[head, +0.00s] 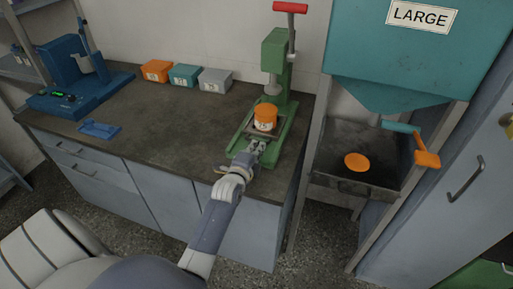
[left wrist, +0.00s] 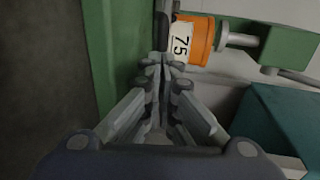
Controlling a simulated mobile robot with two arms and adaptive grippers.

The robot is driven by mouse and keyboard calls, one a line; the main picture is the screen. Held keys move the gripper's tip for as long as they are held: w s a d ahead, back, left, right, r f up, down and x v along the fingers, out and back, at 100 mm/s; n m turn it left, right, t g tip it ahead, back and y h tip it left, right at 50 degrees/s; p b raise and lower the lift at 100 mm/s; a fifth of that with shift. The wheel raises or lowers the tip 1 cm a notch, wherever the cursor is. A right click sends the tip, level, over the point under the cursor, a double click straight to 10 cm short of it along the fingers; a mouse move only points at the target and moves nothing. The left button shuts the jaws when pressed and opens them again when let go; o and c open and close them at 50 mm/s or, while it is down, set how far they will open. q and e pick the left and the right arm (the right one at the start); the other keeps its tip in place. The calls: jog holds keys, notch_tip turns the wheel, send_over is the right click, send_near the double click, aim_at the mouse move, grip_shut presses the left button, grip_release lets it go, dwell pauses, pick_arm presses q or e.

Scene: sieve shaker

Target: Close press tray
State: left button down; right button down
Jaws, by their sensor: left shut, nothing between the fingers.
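The green press (head: 276,52) with a red lever stands at the counter's right end. An orange-topped container (head: 265,115) sits on the press tray (head: 281,128), low in the press frame. In the left wrist view the container (left wrist: 203,40) carries a label "75". My left gripper (head: 257,147) is shut and empty at the front of the press, just before the tray. In the left wrist view its fingertips (left wrist: 163,60) point at the tray's front edge. I cannot tell whether they touch it. The tray's front is partly hidden by the gripper. My right gripper is not in view.
Orange (head: 157,71), teal (head: 186,75) and grey (head: 215,80) boxes stand at the back of the counter (head: 165,115). A blue device (head: 75,80) stands at left. A teal hopper (head: 400,50) stands over a dark bin (head: 350,186) at right. The counter's middle is clear.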

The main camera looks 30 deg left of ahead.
aim_at(266, 127)
pick_arm(q)
jog(key=b+x, duration=0.1)
jog(key=x, duration=0.1)
jog(key=b+x, duration=0.1)
jog(key=x, duration=0.2)
jog(key=r+b+x, duration=0.1)
jog(key=x, duration=0.2)
jog(key=shift+w, duration=0.2)
jog(key=shift+w+a+r, duration=0.1)
jog(key=shift+w+r, duration=0.05)
jog(key=shift+r, duration=0.3)
jog(key=shift+r, duration=0.1)
